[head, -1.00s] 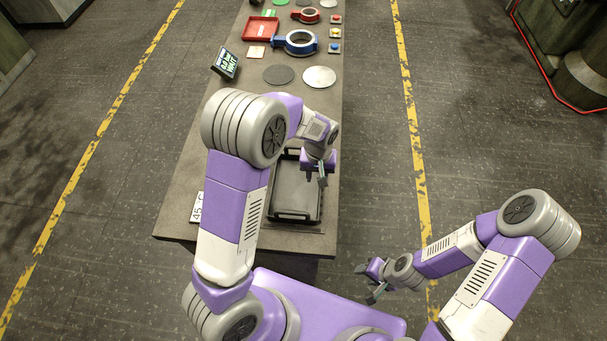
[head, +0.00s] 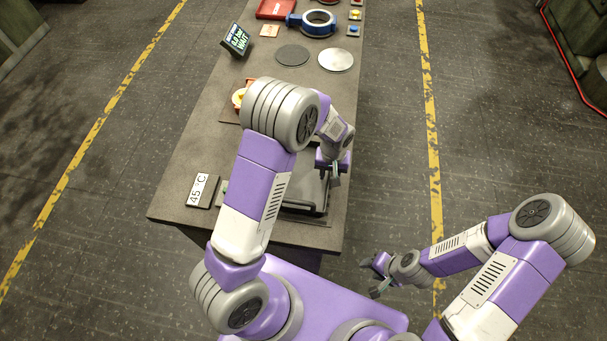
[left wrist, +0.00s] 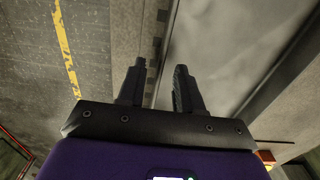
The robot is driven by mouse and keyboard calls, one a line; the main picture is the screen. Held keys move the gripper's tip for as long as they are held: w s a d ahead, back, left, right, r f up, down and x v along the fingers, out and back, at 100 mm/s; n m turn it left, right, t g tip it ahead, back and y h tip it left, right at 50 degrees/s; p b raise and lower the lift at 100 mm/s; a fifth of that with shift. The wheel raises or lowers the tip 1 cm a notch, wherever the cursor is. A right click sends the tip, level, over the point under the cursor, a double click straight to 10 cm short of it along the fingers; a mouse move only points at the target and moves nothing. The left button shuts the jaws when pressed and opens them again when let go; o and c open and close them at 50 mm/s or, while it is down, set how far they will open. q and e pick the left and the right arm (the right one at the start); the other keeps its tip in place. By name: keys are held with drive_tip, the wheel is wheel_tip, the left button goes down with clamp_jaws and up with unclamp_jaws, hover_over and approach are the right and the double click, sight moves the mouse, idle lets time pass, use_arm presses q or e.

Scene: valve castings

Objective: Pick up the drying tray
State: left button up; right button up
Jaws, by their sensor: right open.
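The drying tray (head: 309,184) is a dark, shallow rectangular tray near the front end of the bench, partly hidden by my left arm. My left gripper (head: 329,174) points down at the tray's right side. In the left wrist view, its two fingers (left wrist: 160,88) are apart. A thin dark bar, which looks like the tray's side handle, runs between them; I cannot tell whether they touch it. The tray's grey floor (left wrist: 230,45) fills the right of that view. My right gripper (head: 376,277) is open and empty, off the bench to the right.
The bench (head: 185,165) carries a 45 °C sign (head: 202,190), a WAIT display (head: 236,40), a dark disc (head: 292,54), a light disc (head: 336,59) and a blue valve casting (head: 318,24). A red-orange item (head: 239,98) is partly behind my arm. Floor right of the bench is clear.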

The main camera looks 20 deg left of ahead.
use_arm(q)
wheel_tip(320, 180, down, 2)
clamp_jaws()
idle(0.3)
drive_tip(key=shift+r, duration=0.1)
